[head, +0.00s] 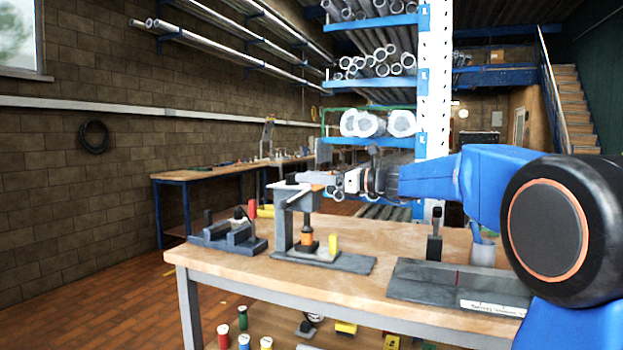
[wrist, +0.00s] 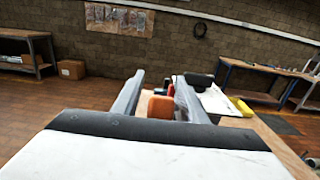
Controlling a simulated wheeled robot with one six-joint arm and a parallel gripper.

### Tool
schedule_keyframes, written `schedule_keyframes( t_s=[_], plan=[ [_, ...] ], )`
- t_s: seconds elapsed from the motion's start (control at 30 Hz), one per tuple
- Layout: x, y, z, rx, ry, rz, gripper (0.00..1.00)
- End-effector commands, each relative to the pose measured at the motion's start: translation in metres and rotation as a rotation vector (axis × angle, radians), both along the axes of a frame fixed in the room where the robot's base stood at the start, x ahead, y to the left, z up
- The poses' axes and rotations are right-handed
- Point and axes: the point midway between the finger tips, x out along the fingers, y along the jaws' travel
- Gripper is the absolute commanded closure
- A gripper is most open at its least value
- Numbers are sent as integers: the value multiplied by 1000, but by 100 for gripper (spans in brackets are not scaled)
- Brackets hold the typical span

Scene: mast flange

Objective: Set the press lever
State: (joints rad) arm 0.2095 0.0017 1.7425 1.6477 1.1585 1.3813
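The press (head: 283,222) is a grey upright frame on a flat base plate, standing on the near workbench in the head view. An orange and dark ram part (head: 306,238) sits under its head, and an orange-tan bar, seemingly the lever (head: 311,189), shows at its top. My gripper (head: 304,178) reaches in from the right at the height of the press top. In the wrist view, the two grey fingers of my gripper (wrist: 158,85) are apart. An orange block (wrist: 160,107) shows between or just beyond them; I cannot tell whether they touch it.
A grey clamp-like fixture (head: 228,237) stands left of the press. A dark plate (head: 425,280) with an upright post and a grey cup (head: 482,252) are to the right. A yellow piece (head: 332,243) stands on the press base. The bench (head: 240,270) has bare wood in front.

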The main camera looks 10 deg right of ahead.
Motion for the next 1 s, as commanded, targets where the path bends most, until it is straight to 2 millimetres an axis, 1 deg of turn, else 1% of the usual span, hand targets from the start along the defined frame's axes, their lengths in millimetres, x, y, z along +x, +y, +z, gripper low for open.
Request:
schedule_keyframes(
  t_s=[0.03, 0.07, 0.1, 0.17, 0.2, 0.47, 0.63, 0.77, 1.0],
  plan=[
    [0, 0, 0, 0, 0, 0, 61],
    [0, 0, 0, 0, 0, 0, 66],
    [0, 0, 0, 0, 0, 0, 75],
    [0, 0, 0, 0, 0, 0, 90],
    [0, 0, 0, 0, 0, 0, 99],
    [0, 0, 1, -7, 4, 0, 100],
    [2, 4, 5, -41, 26, 1, 100],
    [6, 8, 11, -94, 62, 0, 100],
    [17, 24, 23, -238, 166, 2, 100]
  ],
)
